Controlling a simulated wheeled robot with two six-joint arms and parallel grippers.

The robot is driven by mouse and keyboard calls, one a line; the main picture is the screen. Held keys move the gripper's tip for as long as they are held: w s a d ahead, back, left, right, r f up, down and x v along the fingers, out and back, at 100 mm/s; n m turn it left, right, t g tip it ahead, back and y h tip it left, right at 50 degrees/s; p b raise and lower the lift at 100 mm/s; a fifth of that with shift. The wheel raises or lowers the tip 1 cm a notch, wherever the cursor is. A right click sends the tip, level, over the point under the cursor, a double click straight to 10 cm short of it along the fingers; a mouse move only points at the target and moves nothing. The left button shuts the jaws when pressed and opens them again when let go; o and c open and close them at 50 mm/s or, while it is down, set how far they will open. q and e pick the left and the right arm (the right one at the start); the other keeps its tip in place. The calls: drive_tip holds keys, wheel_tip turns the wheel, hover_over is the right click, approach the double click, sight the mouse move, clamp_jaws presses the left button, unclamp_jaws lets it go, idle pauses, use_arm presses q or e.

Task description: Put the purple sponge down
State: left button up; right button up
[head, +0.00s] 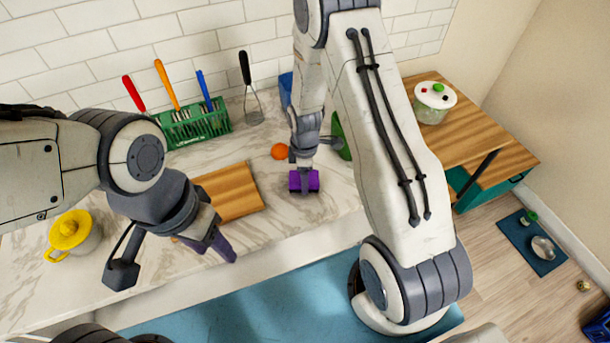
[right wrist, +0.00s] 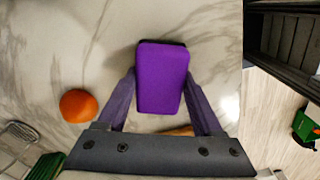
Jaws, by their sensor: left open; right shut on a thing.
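The purple sponge (head: 304,181) is at the marble counter, right of the wooden board. In the right wrist view the sponge (right wrist: 162,78) sits between the two fingers of my right gripper (right wrist: 160,98), which is shut on it. In the head view my right gripper (head: 304,172) points down with the sponge at its tips. I cannot tell whether the sponge touches the counter (head: 285,212). My left gripper (head: 222,250) is open and empty near the counter's front edge, in front of the wooden board.
An orange (head: 279,151) lies just behind the sponge. A wooden board (head: 232,193) is to its left. A green rack (head: 193,127) with utensils stands by the wall, and a yellow-lidded pot (head: 72,234) is at the left. The counter right of the sponge looks clear.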

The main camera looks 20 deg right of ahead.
drive_tip(key=shift+f, duration=0.3)
drive_tip(key=shift+f, duration=0.15)
drive_tip(key=o, duration=1.3)
